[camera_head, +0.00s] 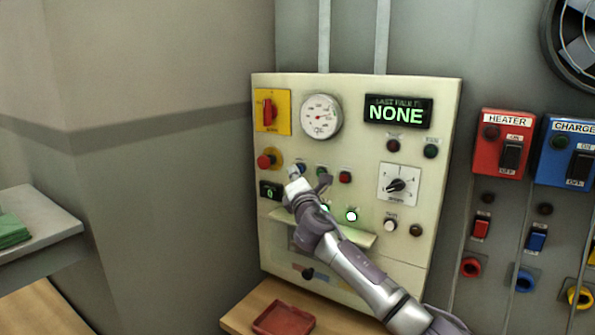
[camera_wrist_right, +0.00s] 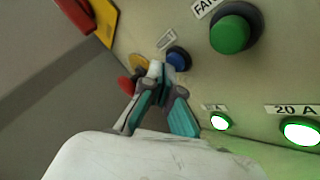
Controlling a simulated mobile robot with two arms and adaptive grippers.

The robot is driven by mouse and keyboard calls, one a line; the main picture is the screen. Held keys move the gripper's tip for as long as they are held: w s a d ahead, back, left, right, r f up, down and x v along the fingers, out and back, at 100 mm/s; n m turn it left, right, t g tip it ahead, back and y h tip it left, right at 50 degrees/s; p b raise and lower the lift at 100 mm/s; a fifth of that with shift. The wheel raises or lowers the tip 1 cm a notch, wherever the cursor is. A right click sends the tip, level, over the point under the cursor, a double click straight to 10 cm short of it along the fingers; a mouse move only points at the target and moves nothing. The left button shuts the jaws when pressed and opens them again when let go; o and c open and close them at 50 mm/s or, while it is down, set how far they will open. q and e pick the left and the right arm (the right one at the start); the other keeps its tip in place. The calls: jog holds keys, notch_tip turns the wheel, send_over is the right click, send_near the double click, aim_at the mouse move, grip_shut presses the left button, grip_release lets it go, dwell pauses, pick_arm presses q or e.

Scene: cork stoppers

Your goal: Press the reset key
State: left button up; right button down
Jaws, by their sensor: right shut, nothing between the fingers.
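A blue round button (camera_head: 301,168) sits on the cream control panel (camera_head: 350,88), right of the red knob on yellow. Its label is too small to read, so I cannot confirm it is the reset key. It also shows in the right wrist view (camera_wrist_right: 178,57), just beyond my fingertips. My right gripper (camera_head: 299,184) is in front of the panel, just below the blue button; it also shows in the wrist view (camera_wrist_right: 164,84). It is shut and empty. Whether it touches the panel or button is unclear. My left gripper is not in view.
A red knob on yellow (camera_head: 265,162) is left of the fingers. A green button (camera_wrist_right: 230,34) and lit lamps (camera_head: 351,215) are close by. A red tray (camera_head: 283,320) stands below. Red heater (camera_head: 500,145) and blue charger boxes (camera_head: 563,152) are at right.

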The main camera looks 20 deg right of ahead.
jog(key=shift+s+a+p, duration=0.35)
jog(key=shift+s+a, duration=0.2)
jog(key=shift+a, duration=0.1)
jog(key=s+a, duration=0.1)
jog(key=a, duration=0.1)
jog(key=s+a+p, duration=0.1)
jog(key=s+a, duration=0.1)
dwell(0.4)
dwell(0.6)
